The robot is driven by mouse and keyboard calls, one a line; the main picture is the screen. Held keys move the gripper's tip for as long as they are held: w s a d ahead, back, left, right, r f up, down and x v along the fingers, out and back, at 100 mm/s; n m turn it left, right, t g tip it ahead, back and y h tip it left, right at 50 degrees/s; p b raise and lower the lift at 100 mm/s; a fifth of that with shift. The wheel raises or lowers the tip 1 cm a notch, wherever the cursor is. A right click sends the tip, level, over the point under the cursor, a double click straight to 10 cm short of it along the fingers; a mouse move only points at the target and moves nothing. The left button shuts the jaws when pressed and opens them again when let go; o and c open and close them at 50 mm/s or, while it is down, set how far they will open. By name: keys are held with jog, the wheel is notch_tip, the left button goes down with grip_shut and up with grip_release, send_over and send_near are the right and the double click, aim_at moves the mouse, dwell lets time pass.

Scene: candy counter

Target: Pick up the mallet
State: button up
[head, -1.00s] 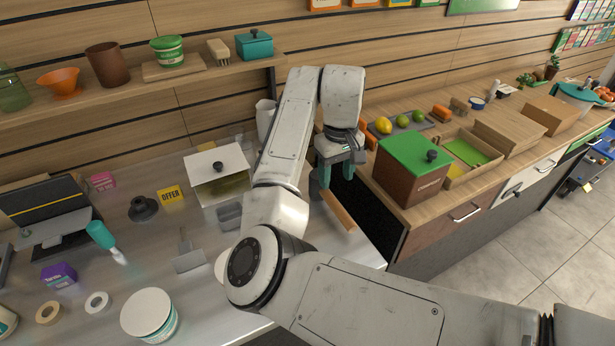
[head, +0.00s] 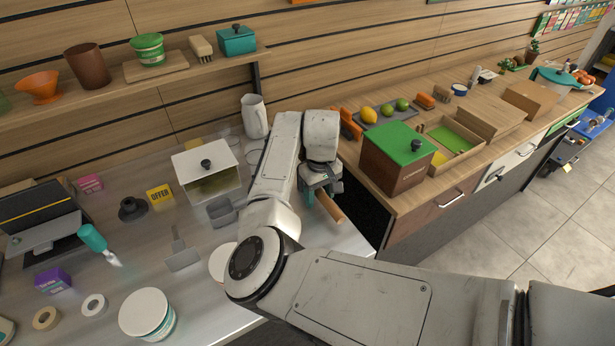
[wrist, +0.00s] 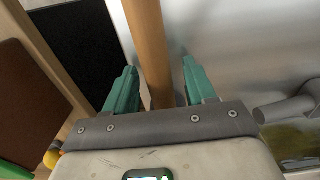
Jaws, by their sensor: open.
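The mallet (head: 331,208) shows as a round wooden handle near the right end of the metal counter, just beyond my gripper (head: 320,191). In the wrist view the handle (wrist: 147,35) runs from the top edge down between the two green fingers of my gripper (wrist: 158,67). The fingers are open, one on each side of the handle, with a clear gap to the right finger and a smaller gap to the left one. The mallet's head is not visible; I cannot tell where it lies.
A brown box with a green lid (head: 397,158) stands on the wooden counter to the right. A dark gap (head: 366,208) lies beside the handle. A white-lidded container (head: 206,168), a grey scoop (head: 221,210) and a white pitcher (head: 254,116) are left of my arm.

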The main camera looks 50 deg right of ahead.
jog(key=shift+c, duration=0.5)
jog(key=c, duration=0.9)
jog(key=shift+r, duration=0.15)
